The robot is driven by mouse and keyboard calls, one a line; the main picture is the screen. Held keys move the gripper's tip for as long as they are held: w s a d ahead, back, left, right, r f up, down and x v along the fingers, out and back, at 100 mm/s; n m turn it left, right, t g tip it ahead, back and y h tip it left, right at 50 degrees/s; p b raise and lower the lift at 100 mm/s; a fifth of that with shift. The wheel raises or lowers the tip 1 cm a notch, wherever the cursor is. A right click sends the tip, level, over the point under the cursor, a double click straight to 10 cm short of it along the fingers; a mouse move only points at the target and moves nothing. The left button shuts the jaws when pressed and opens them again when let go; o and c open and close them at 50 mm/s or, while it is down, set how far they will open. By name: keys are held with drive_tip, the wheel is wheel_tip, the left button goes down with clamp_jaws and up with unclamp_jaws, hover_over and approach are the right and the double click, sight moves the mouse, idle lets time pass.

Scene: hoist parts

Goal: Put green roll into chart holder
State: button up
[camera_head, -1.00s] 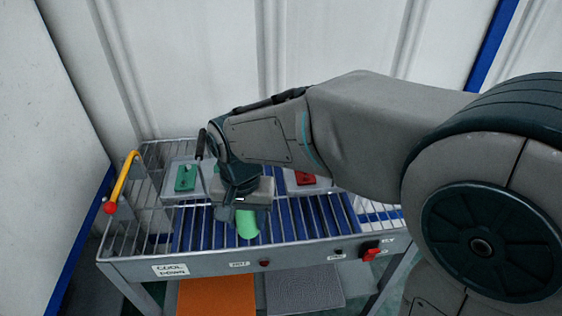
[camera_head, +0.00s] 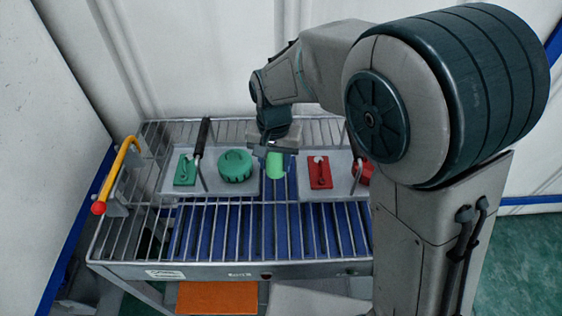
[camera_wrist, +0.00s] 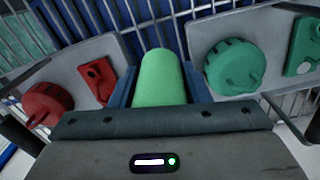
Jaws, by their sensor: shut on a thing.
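The green roll (camera_head: 275,166) is a light green cylinder. My gripper (camera_head: 275,150) is shut on it and holds it over the wire rack, between the two grey trays. In the wrist view the roll (camera_wrist: 160,78) sits between the two dark fingers and sticks out beyond them. I cannot make out a chart holder for certain in these frames.
The left grey tray (camera_head: 213,191) bears a green round part (camera_head: 235,165) and a green hook plate (camera_head: 185,170). The right tray (camera_head: 340,191) bears a red hook plate (camera_head: 320,172) and a red round part (camera_head: 364,173). A yellow handle (camera_head: 119,172) stands at the rack's left edge.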

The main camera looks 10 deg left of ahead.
drive_tip(key=w+f, duration=0.1)
drive_tip(key=w, duration=0.2)
drive_tip(key=w+f, duration=0.1)
drive_tip(key=shift+w+f, duration=0.3)
drive_tip(key=shift+f, duration=0.05)
drive_tip(key=shift+f+p, duration=0.5)
drive_tip(key=shift+f, duration=1.5)
drive_tip(key=shift+f, duration=0.1)
drive_tip(key=shift+f, duration=0.15)
drive_tip(key=o, duration=0.7)
drive_tip(key=shift+o, duration=0.2)
wheel_tip(320, 180, up, 13)
drive_tip(key=shift+d+f, duration=0.15)
drive_tip(key=shift+f, duration=0.05)
